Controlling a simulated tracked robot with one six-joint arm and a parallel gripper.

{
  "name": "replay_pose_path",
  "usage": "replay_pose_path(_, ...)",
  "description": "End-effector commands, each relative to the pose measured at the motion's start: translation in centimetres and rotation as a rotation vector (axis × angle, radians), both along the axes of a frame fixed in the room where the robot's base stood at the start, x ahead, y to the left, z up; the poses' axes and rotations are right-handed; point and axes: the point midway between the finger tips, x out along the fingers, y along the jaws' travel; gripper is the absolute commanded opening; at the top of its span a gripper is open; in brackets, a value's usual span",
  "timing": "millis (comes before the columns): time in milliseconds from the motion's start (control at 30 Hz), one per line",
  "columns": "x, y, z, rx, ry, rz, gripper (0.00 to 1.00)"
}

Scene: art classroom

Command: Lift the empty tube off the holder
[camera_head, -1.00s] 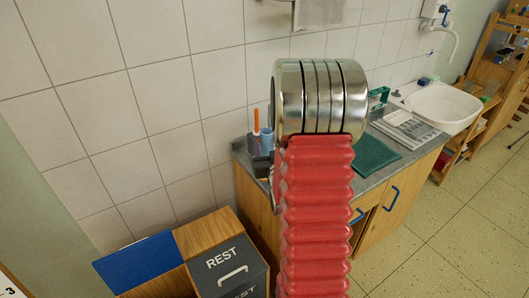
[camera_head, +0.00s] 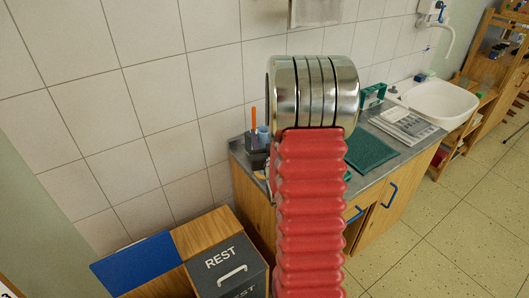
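I cannot make out an empty tube or its holder for certain. A grey sheet or towel (camera_head: 314,12) hangs on the tiled wall at the top edge, and whatever it hangs from is cut off. My own red ribbed arm with its metal cylinder fills the middle of the view. My gripper does not show. A dark caddy (camera_head: 257,158) stands at the left end of the counter with an orange stick (camera_head: 253,117) and a blue item in it. My arm partly hides it.
The counter (camera_head: 374,180) bears a green mat (camera_head: 369,152) and a stack of papers (camera_head: 404,126). A white sink (camera_head: 440,103) is at right. A bin marked REST (camera_head: 226,268) stands at lower left. The floor at right (camera_head: 445,235) is clear.

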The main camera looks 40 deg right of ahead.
Motion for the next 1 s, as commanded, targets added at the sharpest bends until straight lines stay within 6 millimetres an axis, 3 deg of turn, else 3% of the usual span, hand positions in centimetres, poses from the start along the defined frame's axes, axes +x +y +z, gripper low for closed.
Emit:
replay_pose_path(567,-0.06,-0.07,0.0,0.0,0.0,-0.001,0.04)
replay_pose_path(1000,-0.06,-0.12,0.59,0.0,0.0,-0.002,0.04)
